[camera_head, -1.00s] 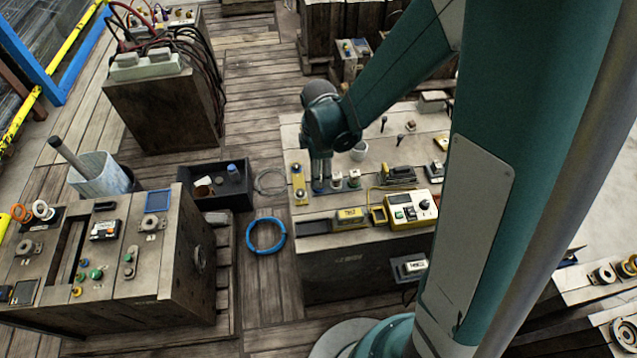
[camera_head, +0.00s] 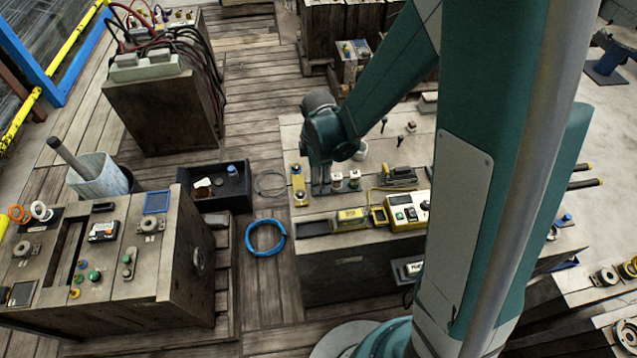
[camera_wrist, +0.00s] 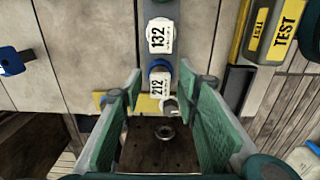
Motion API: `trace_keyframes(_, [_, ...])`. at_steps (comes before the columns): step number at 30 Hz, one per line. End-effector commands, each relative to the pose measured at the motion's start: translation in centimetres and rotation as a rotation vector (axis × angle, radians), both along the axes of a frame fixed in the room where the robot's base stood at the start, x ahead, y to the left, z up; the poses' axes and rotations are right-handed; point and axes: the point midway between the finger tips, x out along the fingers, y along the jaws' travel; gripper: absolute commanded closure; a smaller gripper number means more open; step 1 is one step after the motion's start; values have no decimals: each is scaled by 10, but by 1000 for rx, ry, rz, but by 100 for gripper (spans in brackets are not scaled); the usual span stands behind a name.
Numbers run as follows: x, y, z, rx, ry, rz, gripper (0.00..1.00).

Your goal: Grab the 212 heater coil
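The 212 heater coil (camera_wrist: 160,82) shows in the wrist view as a small part with a white "212" label and a blue collar, on a grey strip. It lies between the tips of my gripper (camera_wrist: 160,88), whose green-padded fingers stand apart on either side of it. I cannot tell whether a finger touches it. In the head view my gripper (camera_head: 320,184) points down at the left end of the bench and hides the coil there.
A part labelled 132 (camera_wrist: 160,36) stands just beyond on the same strip. A yellow TEST block (camera_head: 351,215) and a yellow meter (camera_head: 407,211) lie on the bench (camera_head: 345,236). A dark bin (camera_head: 212,203) and blue cable ring (camera_head: 266,253) are on the floor to the left.

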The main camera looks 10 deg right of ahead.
Motion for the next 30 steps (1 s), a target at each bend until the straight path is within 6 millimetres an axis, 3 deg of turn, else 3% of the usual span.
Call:
trace_keyframes(1, [0, 0, 0, 0, 0, 0, 76])
trace_keyframes(6, [0, 0, 0, 0, 0, 0, 97])
trace_keyframes(20, [0, 0, 5, 0, 0, 0, 97])
trace_keyframes(30, [0, 0, 36, 0, 0, 0, 97])
